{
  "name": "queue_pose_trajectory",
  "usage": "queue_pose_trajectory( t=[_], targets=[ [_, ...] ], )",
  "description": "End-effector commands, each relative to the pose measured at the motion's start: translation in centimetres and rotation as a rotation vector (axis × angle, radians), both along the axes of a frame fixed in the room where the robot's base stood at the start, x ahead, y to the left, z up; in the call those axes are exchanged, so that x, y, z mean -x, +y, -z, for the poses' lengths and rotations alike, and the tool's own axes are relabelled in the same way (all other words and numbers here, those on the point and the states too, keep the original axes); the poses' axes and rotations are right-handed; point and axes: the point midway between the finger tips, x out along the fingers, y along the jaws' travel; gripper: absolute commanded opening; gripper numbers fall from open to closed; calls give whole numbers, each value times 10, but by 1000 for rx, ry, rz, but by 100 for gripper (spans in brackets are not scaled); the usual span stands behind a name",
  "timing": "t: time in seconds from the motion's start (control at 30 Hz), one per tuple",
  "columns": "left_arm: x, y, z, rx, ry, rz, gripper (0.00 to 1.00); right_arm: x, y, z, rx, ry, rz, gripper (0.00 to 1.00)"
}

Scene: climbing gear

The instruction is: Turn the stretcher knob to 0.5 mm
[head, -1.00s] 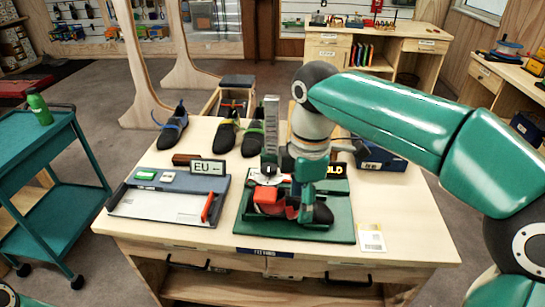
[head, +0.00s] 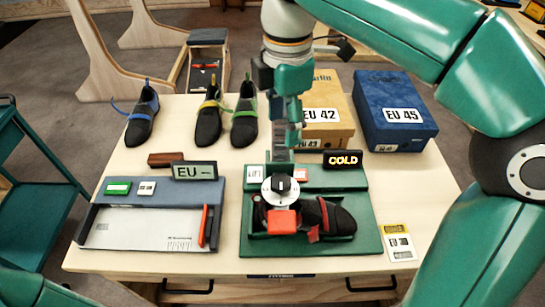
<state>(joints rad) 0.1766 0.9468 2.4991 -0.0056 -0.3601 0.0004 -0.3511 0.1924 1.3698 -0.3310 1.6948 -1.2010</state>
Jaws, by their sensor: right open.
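The stretcher knob (head: 280,187) is a black grip on a white round dial, on the green stretcher base (head: 364,232). Its marks are too small to read. A dark shoe (head: 337,220) lies on the base beside a red block (head: 282,221). My right gripper (head: 286,125) is open, pointing down above and behind the knob in the picture, apparently apart from it. A grey upright partly merges with its fingers, so the tips are hard to make out. A lit sign (head: 342,159) reads COLD. My left gripper is out of view.
A measuring tray (head: 140,228) with an EU display (head: 194,171) sits left of the stretcher. Shoes (head: 208,122) and shoe boxes marked EU 42 (head: 325,133) and EU 45 (head: 394,108) stand behind. A card (head: 399,242) lies at right.

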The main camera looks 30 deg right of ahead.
Motion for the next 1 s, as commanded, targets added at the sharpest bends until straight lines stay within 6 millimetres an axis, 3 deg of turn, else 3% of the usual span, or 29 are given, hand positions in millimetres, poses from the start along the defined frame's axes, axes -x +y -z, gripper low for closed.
queue_pose_trajectory(
  t=[0.27,0.7,1.0],
  targets=[
    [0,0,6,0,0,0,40,2,-4,25,2,5,13,59],
    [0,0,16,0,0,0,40,3,-6,116,2,7,17,59],
    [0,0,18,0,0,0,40,2,-6,161,1,5,18,59]
  ],
)
